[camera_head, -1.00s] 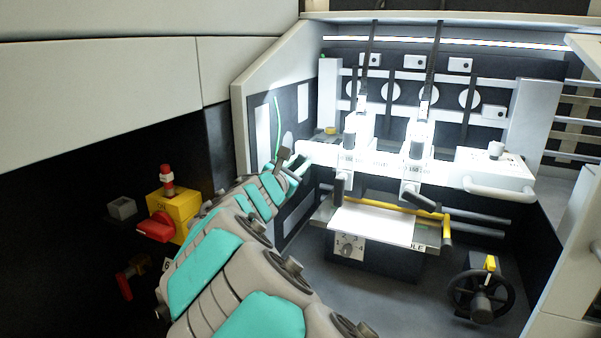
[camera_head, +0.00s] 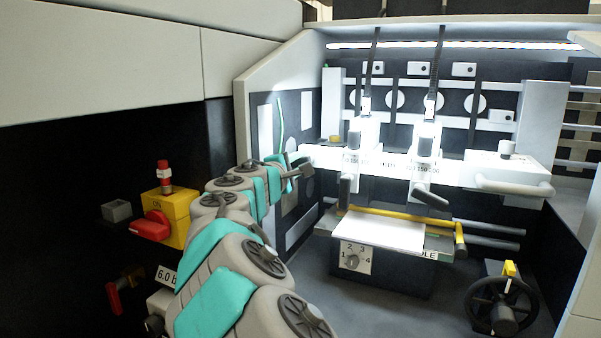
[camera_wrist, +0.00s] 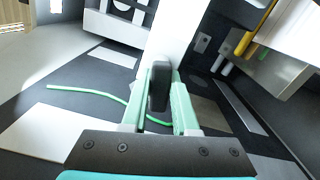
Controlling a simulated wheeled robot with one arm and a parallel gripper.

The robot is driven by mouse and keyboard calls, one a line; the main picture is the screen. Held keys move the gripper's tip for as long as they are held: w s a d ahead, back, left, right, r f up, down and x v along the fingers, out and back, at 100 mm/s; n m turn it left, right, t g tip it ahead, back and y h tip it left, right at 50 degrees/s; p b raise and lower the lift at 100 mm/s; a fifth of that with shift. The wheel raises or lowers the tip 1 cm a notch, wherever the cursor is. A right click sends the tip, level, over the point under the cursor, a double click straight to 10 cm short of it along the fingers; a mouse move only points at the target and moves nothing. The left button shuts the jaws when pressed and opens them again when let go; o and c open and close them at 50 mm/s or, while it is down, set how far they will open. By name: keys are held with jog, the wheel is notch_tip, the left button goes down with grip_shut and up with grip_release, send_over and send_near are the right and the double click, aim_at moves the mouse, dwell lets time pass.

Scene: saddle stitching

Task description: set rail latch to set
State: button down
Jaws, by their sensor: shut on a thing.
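The rail latch shows as a dark lever handle (camera_head: 307,170) at the left end of the white rail (camera_head: 330,154). In the wrist view the dark, rounded handle (camera_wrist: 158,88) stands between the two green fingers of my gripper (camera_wrist: 160,108), at the end of the pale rail bar (camera_wrist: 178,35). My gripper is shut on this handle. In the head view my gripper (camera_head: 290,172) reaches the handle from the left, partly hidden by my arm. The latch's pivot and any markings on it cannot be made out.
Two clamp heads with dark levers (camera_head: 349,188) sit along the rail. Below is a table with a white sheet (camera_head: 380,230) and a yellow bar (camera_head: 405,222). A handwheel (camera_head: 502,305) stands at lower right. A yellow switch box (camera_head: 172,215) is at left.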

jog(key=shift+f+m+b, duration=0.1)
jog(key=shift+m+b, duration=0.25)
jog(key=shift+m, duration=0.15)
jog(key=c, duration=0.7)
grip_release()
jog(key=v, duration=0.7)
jog(key=shift+s, duration=0.35)
